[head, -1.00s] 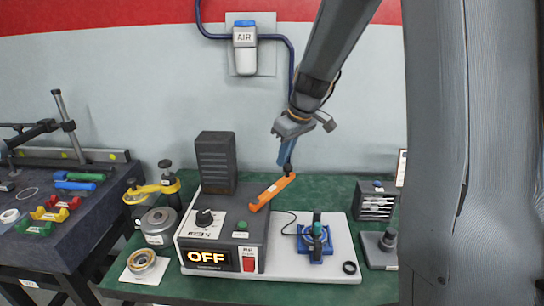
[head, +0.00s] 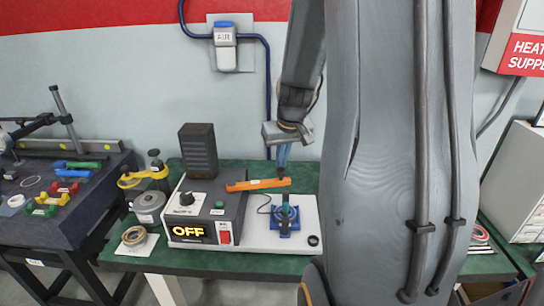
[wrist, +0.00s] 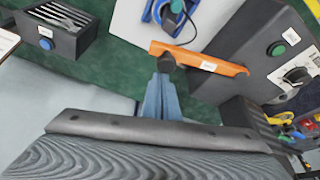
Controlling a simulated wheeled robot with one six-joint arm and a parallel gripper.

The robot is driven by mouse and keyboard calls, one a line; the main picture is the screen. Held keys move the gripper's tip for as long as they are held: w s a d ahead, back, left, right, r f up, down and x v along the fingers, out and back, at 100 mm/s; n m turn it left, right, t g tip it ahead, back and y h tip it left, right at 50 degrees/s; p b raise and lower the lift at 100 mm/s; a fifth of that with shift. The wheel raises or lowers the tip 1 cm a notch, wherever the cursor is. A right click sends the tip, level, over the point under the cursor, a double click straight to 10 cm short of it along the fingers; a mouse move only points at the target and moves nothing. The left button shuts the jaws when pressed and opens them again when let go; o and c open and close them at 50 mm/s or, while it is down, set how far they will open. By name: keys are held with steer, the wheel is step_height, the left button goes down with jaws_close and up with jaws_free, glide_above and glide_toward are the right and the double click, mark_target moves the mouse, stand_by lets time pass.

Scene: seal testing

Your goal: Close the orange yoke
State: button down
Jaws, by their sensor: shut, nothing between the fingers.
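The orange yoke (head: 258,185) is a flat bar with a small white label. Its left end meets the sealing unit (head: 205,215), and its right end reaches over the back of the white base plate (head: 262,236). It is behind the blue fixture (head: 285,219), not over it. In the wrist view the yoke (wrist: 205,60) has a dark round knob (wrist: 166,62) at its free end. My gripper (head: 282,170) is shut, with its blue fingers pointing down at that end. In the wrist view its fingertips (wrist: 164,78) are at the knob; whether they touch is unclear.
A dark ribbed block (head: 198,150) stands behind the unit, whose display reads OFF. A round canister (head: 149,208) and a yellow-armed device (head: 145,178) are to the left. My arm hides the bench's right side in the head view; the wrist view shows a dark tool box (wrist: 58,28).

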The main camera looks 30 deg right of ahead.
mark_target(282, 172)
steer(key=shift+s+a, duration=0.25)
steer(key=shift+s, duration=0.6)
steer(key=shift+s+a, duration=0.65)
steer(key=shift+s, duration=0.1)
steer(key=shift+f, duration=0.1)
steer(key=shift+d, duration=0.1)
steer(key=shift+w+d, duration=0.25)
steer(key=shift+d, duration=0.05)
step_height(282, 172, up, 10)
steer(key=b, duration=0.1)
steer(key=shift+a+b, duration=0.15)
steer(key=shift+b, duration=0.2)
